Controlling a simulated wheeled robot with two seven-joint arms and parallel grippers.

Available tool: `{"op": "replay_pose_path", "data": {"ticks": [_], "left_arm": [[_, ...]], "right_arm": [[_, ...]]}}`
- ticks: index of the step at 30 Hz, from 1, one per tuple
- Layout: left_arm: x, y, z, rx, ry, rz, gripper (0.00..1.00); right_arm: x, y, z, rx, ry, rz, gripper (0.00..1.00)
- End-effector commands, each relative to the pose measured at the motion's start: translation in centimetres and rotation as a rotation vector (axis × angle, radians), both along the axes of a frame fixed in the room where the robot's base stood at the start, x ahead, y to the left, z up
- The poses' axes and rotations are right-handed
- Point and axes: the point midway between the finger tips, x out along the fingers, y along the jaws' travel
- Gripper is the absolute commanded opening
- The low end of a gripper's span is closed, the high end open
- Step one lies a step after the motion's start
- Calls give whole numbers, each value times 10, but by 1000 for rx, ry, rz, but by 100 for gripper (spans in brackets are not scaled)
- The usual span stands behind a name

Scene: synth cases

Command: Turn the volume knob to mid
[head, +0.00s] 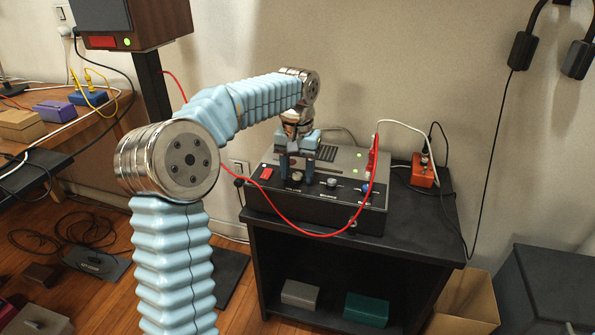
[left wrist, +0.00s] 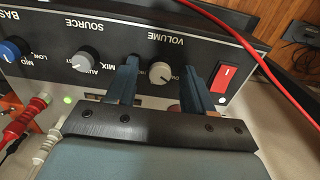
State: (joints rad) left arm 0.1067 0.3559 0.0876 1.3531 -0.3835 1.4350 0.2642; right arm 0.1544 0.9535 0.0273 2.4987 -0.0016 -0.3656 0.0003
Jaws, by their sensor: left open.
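The volume knob (left wrist: 161,73) is a small grey knob on the front panel of a dark amplifier box (head: 318,210), under the upside-down word VOLUME in the left wrist view. It also shows in the head view (head: 297,177). My left gripper (head: 296,170) is open, with one finger on each side of the knob. In the left wrist view the fingers (left wrist: 160,84) stand apart from the knob, with gaps on both sides. The knob's pointer is too small to read, and part of its scale is hidden. My right gripper is not in view.
A red switch (left wrist: 224,78) sits close beside one finger, and the grey source knob (left wrist: 88,60) beyond the other. A blue knob (left wrist: 12,48) is farther along. A red cable (head: 290,222) loops before the box. The box stands on a black cabinet (head: 420,235).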

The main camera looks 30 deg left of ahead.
Motion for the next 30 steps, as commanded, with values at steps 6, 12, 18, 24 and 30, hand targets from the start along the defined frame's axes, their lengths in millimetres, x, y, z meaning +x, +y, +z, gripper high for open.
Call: {"op": "replay_pose_path", "data": {"ticks": [6,12,18,24,30], "left_arm": [[0,0,0,0,0,0,45],[0,0,0,0,0,0,14],[0,0,0,0,0,-1,0],[0,0,2,1,1,-32,0],[0,0,3,1,1,-131,0]], "right_arm": [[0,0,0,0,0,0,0],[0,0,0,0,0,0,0],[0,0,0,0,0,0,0],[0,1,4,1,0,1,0],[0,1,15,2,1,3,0]]}}
